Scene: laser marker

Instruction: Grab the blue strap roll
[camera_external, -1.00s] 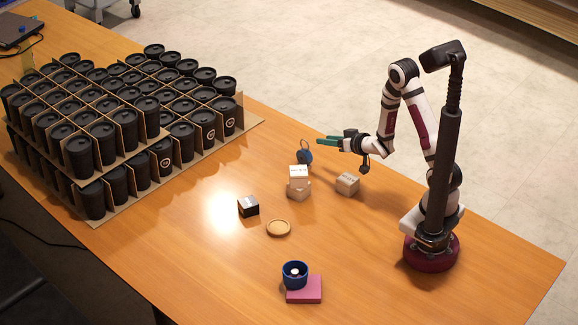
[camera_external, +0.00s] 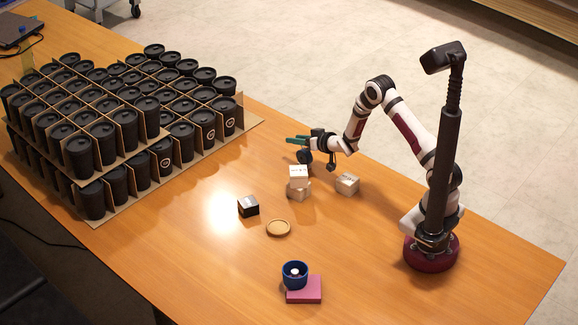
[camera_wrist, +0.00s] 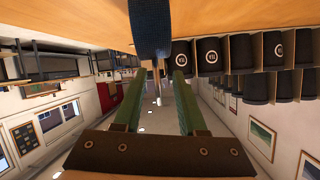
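The blue strap roll (camera_external: 304,158) stands on the table near the far edge, partly hidden by my gripper (camera_external: 291,140). In the wrist view the dark blue textured roll (camera_wrist: 150,24) hangs from the top of the picture, and a thin pale strip runs down from it. My gripper (camera_wrist: 160,73) has two green fingers spread apart. The roll's lower end shows just beyond the fingertips, roughly in line with the gap. I see nothing clasped; whether a finger touches the roll I cannot tell.
Small cardboard boxes (camera_external: 298,182) stand close in front of the roll, with another box (camera_external: 347,184) to the right. Stacked trays of black cups (camera_external: 160,118) fill the left. A black box (camera_external: 248,206), round coaster (camera_external: 278,228) and blue cup (camera_external: 295,270) on a pink block (camera_external: 310,294) are nearer.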

